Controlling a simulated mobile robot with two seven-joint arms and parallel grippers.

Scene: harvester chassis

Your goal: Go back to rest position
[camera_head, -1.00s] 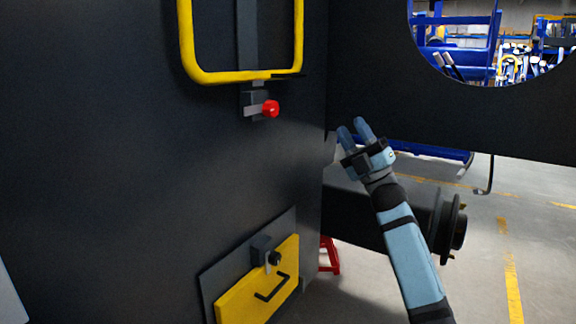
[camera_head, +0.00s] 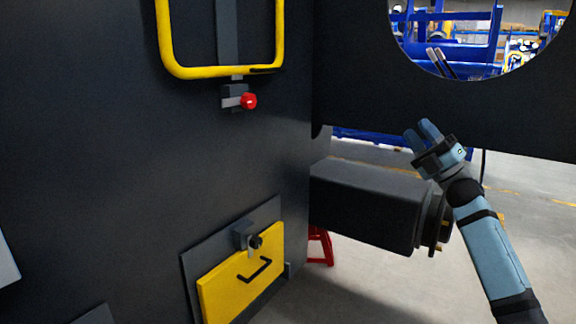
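My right gripper (camera_head: 422,134) is at the right of the head view, raised in front of the dark chassis and clear of it. Its two light-blue fingers point up and to the left. They look close together with nothing visible between them; whether they are fully shut is hard to tell. My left gripper is not in view.
The dark chassis wall (camera_head: 120,150) fills the left. It carries a yellow bar frame (camera_head: 222,72), a red knob (camera_head: 249,101) and a yellow panel (camera_head: 243,276) with a black handle. A dark axle (camera_head: 365,203) and red stand (camera_head: 320,246) are below. Free floor (camera_head: 400,290) lies at lower right.

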